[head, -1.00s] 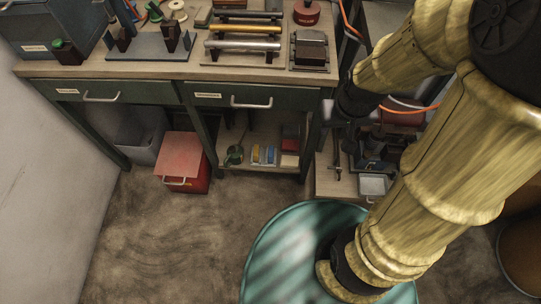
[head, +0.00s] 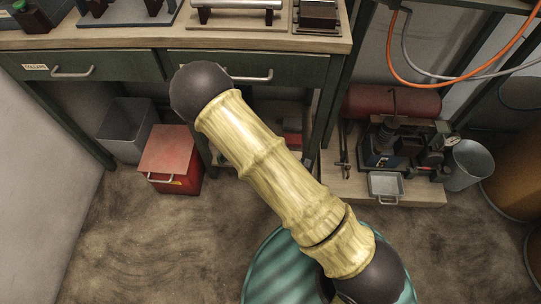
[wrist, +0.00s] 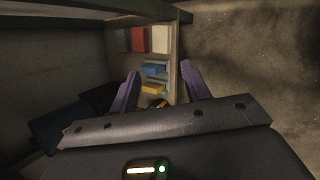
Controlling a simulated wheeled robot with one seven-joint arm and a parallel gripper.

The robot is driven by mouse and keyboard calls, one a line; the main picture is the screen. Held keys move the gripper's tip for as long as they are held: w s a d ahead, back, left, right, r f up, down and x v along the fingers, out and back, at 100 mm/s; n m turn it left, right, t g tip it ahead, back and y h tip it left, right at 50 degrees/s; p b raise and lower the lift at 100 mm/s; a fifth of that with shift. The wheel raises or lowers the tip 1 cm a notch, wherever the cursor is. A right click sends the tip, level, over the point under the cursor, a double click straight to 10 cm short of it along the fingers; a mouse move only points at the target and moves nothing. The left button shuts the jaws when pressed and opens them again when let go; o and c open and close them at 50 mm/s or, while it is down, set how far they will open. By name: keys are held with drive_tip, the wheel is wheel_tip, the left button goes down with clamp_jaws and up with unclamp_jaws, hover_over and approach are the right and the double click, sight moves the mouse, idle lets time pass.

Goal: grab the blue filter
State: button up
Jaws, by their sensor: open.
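The blue filter (wrist: 154,69) lies on the low shelf (wrist: 172,72) under the bench, in the wrist view. A yellow piece (wrist: 152,88) lies just nearer to me beside it. My gripper (wrist: 160,73) shows in the wrist view as two purple fingers, spread apart. They point toward the shelf, and the blue filter appears between their tips. The gripper looks empty, and how far it is from the filter is hard to tell. In the head view my arm hides the gripper and the filter.
A red box (wrist: 138,40) and a white box (wrist: 160,40) stand farther along the shelf. The bench (head: 130,66) overhangs it. A red chest (head: 168,165) and a grey bin (head: 127,131) stand left. A compressor (head: 385,145) stands right. Bare floor is in front.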

drive_tip(key=w+a+f+n+t+y+b, duration=0.1)
drive_tip(key=a+f+n+t+b, duration=0.1)
drive_tip(key=f+n, duration=0.5)
drive_tip(key=w+a+f+n+t+y+b, duration=0.1)
drive_tip(key=a+f+n+t+b, duration=0.2)
drive_tip(key=f+n+t+b, duration=0.2)
wheel_tip(320, 180, down, 3)
drive_tip(key=n+b, duration=0.1)
drive_tip(key=n, duration=0.3)
drive_tip(key=shift+a+y+b, duration=0.2)
drive_tip(key=shift+y+b, duration=0.1)
drive_tip(key=b+x, duration=0.5)
drive_tip(key=x, duration=0.6)
drive_tip(key=shift+w+a+f+b, duration=0.1)
drive_tip(key=shift+w+b, duration=0.15)
drive_tip(key=shift+b, duration=0.05)
drive_tip(key=shift+w, duration=0.45)
